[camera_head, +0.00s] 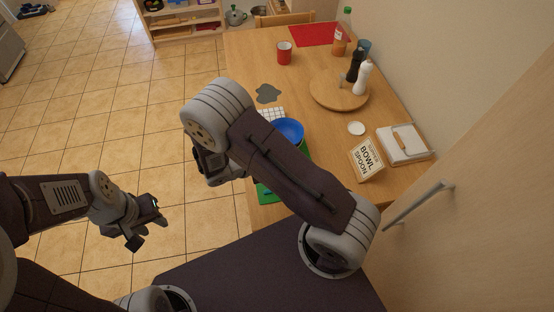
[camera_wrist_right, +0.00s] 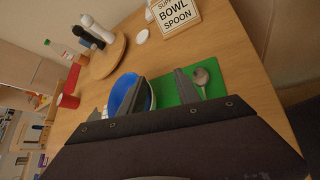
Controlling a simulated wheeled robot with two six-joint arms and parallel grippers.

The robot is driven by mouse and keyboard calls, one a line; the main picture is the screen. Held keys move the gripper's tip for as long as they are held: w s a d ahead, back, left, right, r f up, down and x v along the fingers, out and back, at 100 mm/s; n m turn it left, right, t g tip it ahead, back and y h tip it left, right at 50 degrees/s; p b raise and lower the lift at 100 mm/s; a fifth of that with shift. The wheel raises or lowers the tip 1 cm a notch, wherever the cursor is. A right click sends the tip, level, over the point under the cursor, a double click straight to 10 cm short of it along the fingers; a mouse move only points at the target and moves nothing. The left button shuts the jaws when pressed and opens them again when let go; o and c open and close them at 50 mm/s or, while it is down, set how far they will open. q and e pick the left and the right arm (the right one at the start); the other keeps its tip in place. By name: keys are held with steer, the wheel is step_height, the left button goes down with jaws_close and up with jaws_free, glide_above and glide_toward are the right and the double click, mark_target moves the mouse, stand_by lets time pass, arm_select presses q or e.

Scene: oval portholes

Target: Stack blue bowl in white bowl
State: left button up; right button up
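The blue bowl (camera_head: 288,131) is on the near part of the table, partly hidden by my right arm in the head view; it also shows in the right wrist view (camera_wrist_right: 121,92). A white curved rim, likely the white bowl (camera_wrist_right: 152,98), shows just beside and below it; I cannot tell whether the blue bowl sits fully inside. My right gripper (camera_wrist_right: 163,88) is open, its left finger in front of the blue bowl and its right finger over the green mat. No grip on a bowl is visible. My left gripper (camera_head: 146,224) is open and empty, over the floor left of the table.
A spoon (camera_wrist_right: 202,78) lies on the green mat (camera_wrist_right: 220,76). The sign (camera_head: 369,158), white box (camera_head: 403,145), small white dish (camera_head: 356,128), round board (camera_head: 326,92) with shakers, and red can (camera_head: 284,53) stand beyond. A cabinet door with a handle borders the right.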

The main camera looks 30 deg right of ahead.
steer(key=s+r+m+g+y, duration=0.2)
steer(key=s+m+g+y, duration=0.2)
steer(key=s+m+y, duration=0.3)
steer(key=a+r+m+t+y, duration=0.3)
steer(key=a+r+m+y, duration=0.1)
steer(key=m, duration=0.3)
steer(key=shift+a+r+t+y, duration=0.2)
steer(key=shift+r+t+y, duration=0.2)
steer(key=shift+y, duration=0.1)
